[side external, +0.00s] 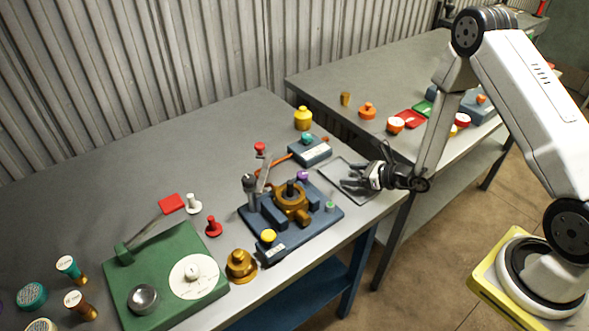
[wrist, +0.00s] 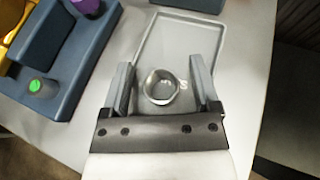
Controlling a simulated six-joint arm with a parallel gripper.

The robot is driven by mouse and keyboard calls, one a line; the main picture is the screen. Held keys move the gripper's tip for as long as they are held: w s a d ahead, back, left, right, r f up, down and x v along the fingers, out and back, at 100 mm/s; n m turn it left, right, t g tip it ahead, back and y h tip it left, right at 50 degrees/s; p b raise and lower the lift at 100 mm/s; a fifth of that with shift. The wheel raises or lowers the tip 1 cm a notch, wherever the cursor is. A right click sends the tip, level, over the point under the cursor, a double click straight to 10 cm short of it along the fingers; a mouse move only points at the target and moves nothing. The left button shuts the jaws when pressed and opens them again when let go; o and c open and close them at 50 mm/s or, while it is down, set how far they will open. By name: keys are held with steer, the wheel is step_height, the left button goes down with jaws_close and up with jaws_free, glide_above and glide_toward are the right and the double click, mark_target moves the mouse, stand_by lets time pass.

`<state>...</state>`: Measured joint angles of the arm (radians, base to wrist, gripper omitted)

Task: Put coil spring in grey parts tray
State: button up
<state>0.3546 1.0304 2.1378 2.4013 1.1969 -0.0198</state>
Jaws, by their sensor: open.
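The grey parts tray (side external: 336,173) lies flat near the front right edge of the bench, and it fills the upper middle of the wrist view (wrist: 210,35). A shiny metal ring shape, which looks like the coil spring seen end-on (wrist: 160,87), is in the tray between my fingers. A gap shows on both sides of it. My gripper (wrist: 160,62) is open around it, not touching it as far as I can see. In the side view my gripper (side external: 352,177) is low over the tray, and I cannot make out the spring there.
A blue fixture (side external: 330,213) with a brass part stands left of the tray. A blue-grey box (side external: 310,151) sits behind it. A green-based press (side external: 170,270) and several knobs are farther left. A second bench (side external: 330,80) stands at the back right.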

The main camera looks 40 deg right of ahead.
steer(key=v, duration=1.1)
steer(key=shift+s+d+r, duration=0.1)
steer(key=shift+s, duration=0.2)
steer(key=shift+a+r+n, duration=0.15)
steer(key=shift+a+n, duration=0.15)
steer(key=shift+a, duration=0.15)
steer(key=s+a+r+n+g, duration=0.2)
steer(key=s+a+n+g, duration=0.4)
steer(key=n, duration=0.4)
steer(key=s+a+r+n+g, duration=0.35)
steer(key=n+g, duration=0.35)
steer(key=n, duration=0.4)
steer(key=w+d+r+n+t+h, duration=0.2)
steer(key=w+r+n+t+h, duration=0.1)
steer(key=n, duration=0.6)
steer(key=shift+w+r+n+h, duration=0.45)
steer(key=shift+r+h, duration=0.25)
steer(key=shift+h, duration=0.4)
